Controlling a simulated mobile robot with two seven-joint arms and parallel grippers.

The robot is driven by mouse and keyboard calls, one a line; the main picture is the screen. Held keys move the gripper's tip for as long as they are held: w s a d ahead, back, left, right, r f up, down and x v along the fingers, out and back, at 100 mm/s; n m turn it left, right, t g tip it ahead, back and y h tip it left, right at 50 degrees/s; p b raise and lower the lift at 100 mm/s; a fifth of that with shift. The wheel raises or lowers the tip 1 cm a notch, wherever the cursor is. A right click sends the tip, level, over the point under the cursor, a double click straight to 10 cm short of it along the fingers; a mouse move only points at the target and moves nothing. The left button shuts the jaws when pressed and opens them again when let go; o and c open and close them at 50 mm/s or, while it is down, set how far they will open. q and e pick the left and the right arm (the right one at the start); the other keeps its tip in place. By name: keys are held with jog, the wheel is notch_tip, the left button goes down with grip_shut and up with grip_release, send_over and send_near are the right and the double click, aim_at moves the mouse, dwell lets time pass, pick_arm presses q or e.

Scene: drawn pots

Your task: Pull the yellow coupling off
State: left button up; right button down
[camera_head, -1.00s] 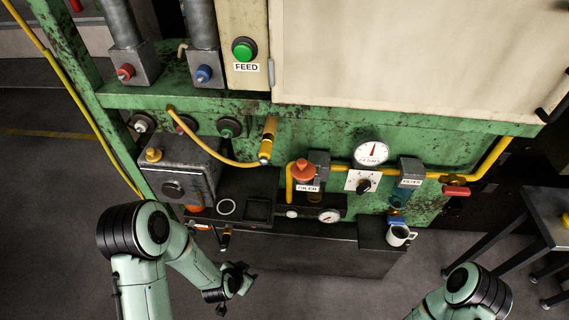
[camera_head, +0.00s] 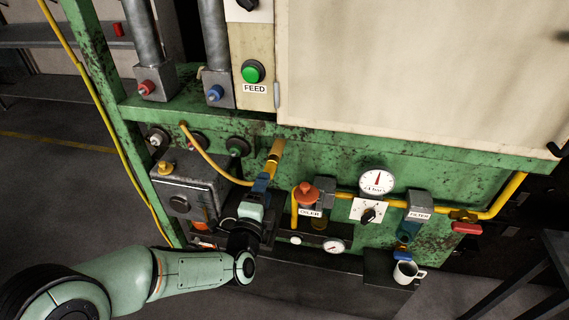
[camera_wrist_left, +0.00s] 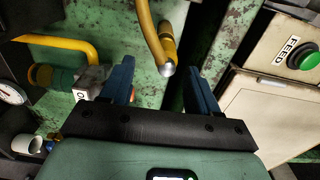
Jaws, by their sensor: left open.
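The yellow coupling (camera_head: 276,151) sits on the green machine front, with a yellow hose (camera_head: 214,167) running to it from the left. In the left wrist view the coupling (camera_wrist_left: 168,46) shows with a silver end, beyond the gap between my fingers. My left gripper (camera_head: 262,181) is just below the coupling in the head view. Its blue fingers (camera_wrist_left: 159,72) are open with nothing between them, and I see no contact with the coupling. My right gripper is out of view.
An orange-topped oiler (camera_head: 307,193), a gauge (camera_head: 377,180) and a filter (camera_head: 418,212) are to the right. A grey box (camera_head: 186,190) with a yellow knob stands left. A white mug (camera_head: 406,272) sits on a low shelf.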

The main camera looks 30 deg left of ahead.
aim_at(271, 163)
pick_arm(q)
jog(key=x, duration=0.7)
jog(key=shift+w+a+r+p, duration=0.15)
jog(key=shift+w+r+p, duration=0.05)
jog(key=shift+r+p, duration=0.2)
jog(key=shift+w+a, duration=0.1)
jog(key=shift+w, duration=0.15)
jog(key=shift+r, duration=0.15)
jog(key=shift+r, duration=0.1)
dwell(0.8)
dwell(0.4)
grip_shut()
